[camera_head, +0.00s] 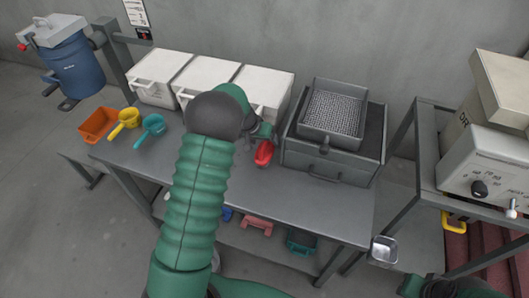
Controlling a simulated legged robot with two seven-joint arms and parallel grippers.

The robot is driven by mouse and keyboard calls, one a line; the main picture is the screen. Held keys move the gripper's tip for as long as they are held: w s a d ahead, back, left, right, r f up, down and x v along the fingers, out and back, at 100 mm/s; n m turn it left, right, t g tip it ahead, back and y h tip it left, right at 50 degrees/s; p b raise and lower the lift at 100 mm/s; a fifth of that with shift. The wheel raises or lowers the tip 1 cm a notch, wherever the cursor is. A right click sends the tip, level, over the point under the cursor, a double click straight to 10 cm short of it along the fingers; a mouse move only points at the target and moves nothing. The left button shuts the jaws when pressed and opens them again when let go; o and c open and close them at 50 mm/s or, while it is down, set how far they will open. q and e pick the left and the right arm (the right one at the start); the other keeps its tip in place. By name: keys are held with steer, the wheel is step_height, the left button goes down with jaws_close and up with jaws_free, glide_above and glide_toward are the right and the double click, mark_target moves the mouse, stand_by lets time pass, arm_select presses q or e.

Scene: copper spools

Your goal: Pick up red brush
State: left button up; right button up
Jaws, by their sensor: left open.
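The red brush (264,153) lies on the grey workbench (300,198), left of the dark sieve box. Only its red part shows clearly; the rest is hidden or too small to tell. My left arm reaches up over the bench, and its green forearm covers the middle of it. My left gripper (262,134) is open, just above and behind the red brush in the picture. I cannot tell whether its fingers touch the brush. A dark part of my right arm shows at the bottom right edge, and its fingers cannot be made out.
White bins (160,77) line the back of the bench. A dark box with a sieve tray (331,117) stands right of the brush. An orange tray (98,124), a yellow scoop (126,121) and a teal scoop (152,128) lie at left. A metal cup (383,250) is at lower right.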

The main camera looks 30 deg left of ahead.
arm_select(q)
steer(key=shift+x, duration=1.15)
steer(key=shift+d+r, duration=0.1)
steer(key=shift+r, duration=0.05)
steer(key=c, duration=1.6)
